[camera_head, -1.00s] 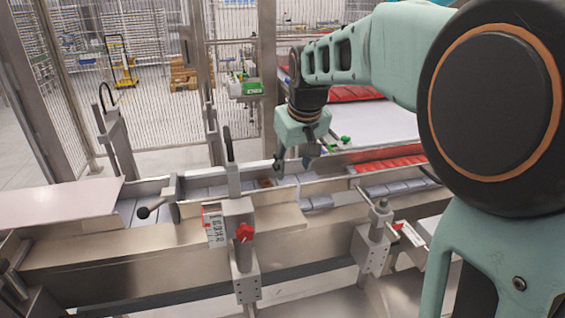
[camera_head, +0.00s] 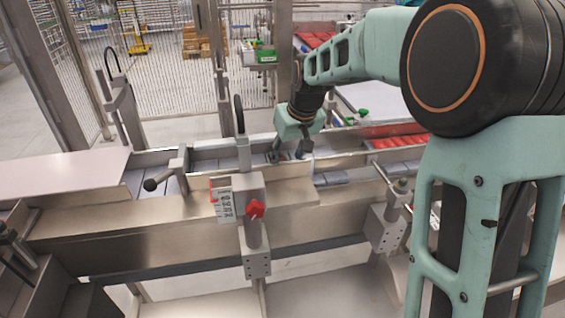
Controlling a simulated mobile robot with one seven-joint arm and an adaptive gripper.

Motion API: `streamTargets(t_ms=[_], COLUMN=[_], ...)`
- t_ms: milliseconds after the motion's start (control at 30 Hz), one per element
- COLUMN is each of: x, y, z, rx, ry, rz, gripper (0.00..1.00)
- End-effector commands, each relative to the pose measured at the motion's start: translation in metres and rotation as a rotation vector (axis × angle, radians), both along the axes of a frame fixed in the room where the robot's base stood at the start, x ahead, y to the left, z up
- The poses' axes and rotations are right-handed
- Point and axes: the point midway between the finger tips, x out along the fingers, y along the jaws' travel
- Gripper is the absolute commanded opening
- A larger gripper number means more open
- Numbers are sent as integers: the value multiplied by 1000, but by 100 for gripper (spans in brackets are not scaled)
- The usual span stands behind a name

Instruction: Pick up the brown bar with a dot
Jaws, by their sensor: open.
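My gripper (camera_head: 289,156) is open and reaches down into the metal conveyor channel (camera_head: 345,160), behind the front rail. Its fingers are low, at the level of the grey-white bars (camera_head: 205,165) lying in a row there. I cannot make out the brown bar with a dot clearly now. The spot where a small brown piece showed earlier is at the left finger, which seems to cover it. I cannot tell whether the fingers touch it.
A clamp post with a red knob (camera_head: 256,209) stands in front of the channel, left of my gripper. Red packs (camera_head: 400,140) lie at the right. A wire fence (camera_head: 175,70) stands behind.

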Motion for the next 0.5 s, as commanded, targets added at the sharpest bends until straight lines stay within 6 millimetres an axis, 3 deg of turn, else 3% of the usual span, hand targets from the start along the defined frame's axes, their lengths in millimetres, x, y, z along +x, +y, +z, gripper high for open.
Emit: streamTargets(t_ms=[133, 400, 500], x=[6, 7, 7], y=[3, 3, 3], z=[-16, -18, -18], rx=[0, 0, 0], ry=[1, -1, -1], rz=[0, 0, 0], gripper=[44, 44, 34])
